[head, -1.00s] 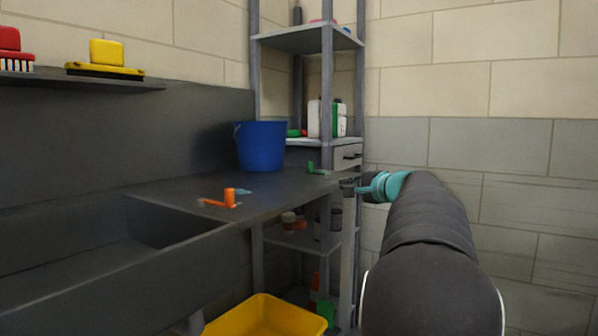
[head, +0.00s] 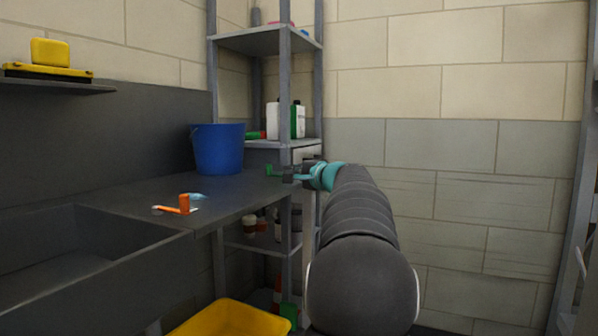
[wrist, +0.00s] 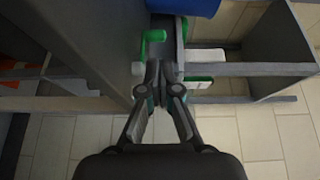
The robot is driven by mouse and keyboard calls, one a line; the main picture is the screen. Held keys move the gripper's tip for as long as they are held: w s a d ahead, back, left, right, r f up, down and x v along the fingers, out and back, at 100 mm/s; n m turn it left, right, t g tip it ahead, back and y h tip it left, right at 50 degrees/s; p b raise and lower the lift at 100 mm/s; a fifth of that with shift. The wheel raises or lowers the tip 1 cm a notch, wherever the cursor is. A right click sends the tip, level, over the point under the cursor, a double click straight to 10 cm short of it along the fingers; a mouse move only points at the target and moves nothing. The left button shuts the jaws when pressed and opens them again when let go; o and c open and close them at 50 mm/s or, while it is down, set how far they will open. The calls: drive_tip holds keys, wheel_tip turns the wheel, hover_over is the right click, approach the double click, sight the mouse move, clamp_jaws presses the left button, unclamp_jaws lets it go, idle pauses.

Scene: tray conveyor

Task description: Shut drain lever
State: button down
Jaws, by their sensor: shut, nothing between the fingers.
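A green lever-like handle (head: 271,170) stands at the far right end of the dark counter. It also shows in the wrist view as a green piece (wrist: 155,35) just beyond my fingertips. An orange lever-like part (head: 184,204) lies on the counter beside the basin; I cannot tell which of the two is the drain lever. My gripper (head: 288,174) is shut and empty, just right of the green handle at about counter height. In the wrist view my gripper (wrist: 159,76) has its fingertips together beside the counter edge; a gap to the green piece seems to remain.
A grey shelf rack (head: 268,40) with bottles rises behind my gripper. A yellow tub (head: 232,320) sits below the counter.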

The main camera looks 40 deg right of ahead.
sight(270, 167)
drive_tip(key=w, duration=0.2)
drive_tip(key=w+p, duration=0.1)
drive_tip(key=w, duration=0.5)
drive_tip(key=shift+d+f, duration=0.1)
drive_tip(key=shift+d, duration=0.2)
drive_tip(key=shift+s+d, duration=0.1)
drive_tip(key=shift+d, duration=0.05)
